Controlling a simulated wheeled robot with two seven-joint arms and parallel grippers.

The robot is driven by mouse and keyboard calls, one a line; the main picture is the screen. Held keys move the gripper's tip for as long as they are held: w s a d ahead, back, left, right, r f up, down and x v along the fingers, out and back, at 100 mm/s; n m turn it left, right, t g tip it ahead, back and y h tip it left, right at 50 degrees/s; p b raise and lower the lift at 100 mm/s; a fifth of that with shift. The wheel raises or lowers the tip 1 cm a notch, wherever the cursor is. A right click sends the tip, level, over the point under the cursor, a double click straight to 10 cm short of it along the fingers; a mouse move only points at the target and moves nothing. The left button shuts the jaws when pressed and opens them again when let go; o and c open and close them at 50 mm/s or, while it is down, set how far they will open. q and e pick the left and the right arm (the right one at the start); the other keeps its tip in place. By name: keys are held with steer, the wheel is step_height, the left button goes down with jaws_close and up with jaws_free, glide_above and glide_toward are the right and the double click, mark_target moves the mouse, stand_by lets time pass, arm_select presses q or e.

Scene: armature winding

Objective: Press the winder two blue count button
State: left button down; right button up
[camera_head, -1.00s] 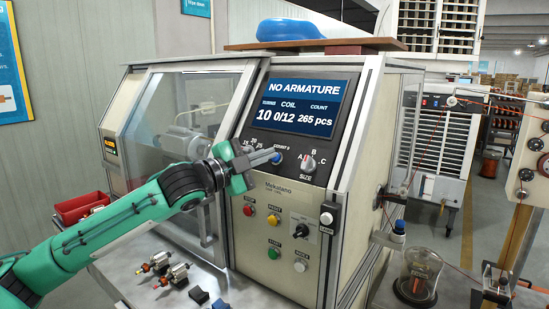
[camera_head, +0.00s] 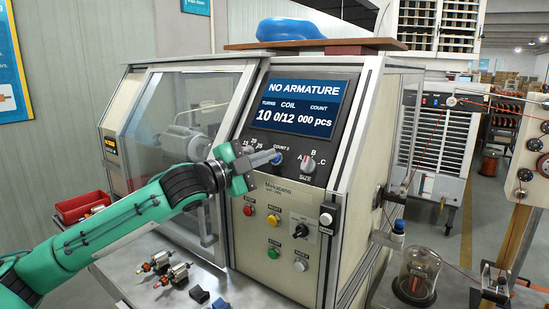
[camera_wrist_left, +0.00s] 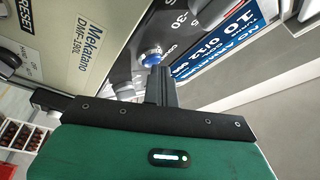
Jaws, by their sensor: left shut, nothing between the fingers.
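The winder (camera_head: 253,205) stands in the middle of the head view. Its screen (camera_head: 305,102) reads NO ARMATURE, 10 turns, coil 0/12, count 000 pcs. The blue count button (camera_head: 277,158) is on the dark panel below the screen, left of the size knob (camera_head: 307,163). My left gripper (camera_head: 270,157) is shut and empty, its fingertips at the button. In the left wrist view the blue button (camera_wrist_left: 152,58) shows just beyond the tips of the shut fingers (camera_wrist_left: 160,75); I cannot tell whether they touch. My right gripper is not clearly visible.
Red, yellow, green and white buttons and a switch (camera_head: 299,229) sit below on the front panel. Small armatures (camera_head: 165,268) lie on the metal table at front left. A glass jar (camera_head: 416,277) and a wire stand are at right.

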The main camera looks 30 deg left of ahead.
arm_select(q)
steer(key=shift+s, duration=0.2)
steer(key=s+r+b, duration=0.1)
steer(key=s+r, duration=0.2)
steer(key=s, duration=0.1)
steer(key=shift+s+a+r+b, duration=0.2)
steer(key=shift+s+r+b, duration=0.1)
steer(key=shift+s+b, duration=0.1)
stand_by(0.5)
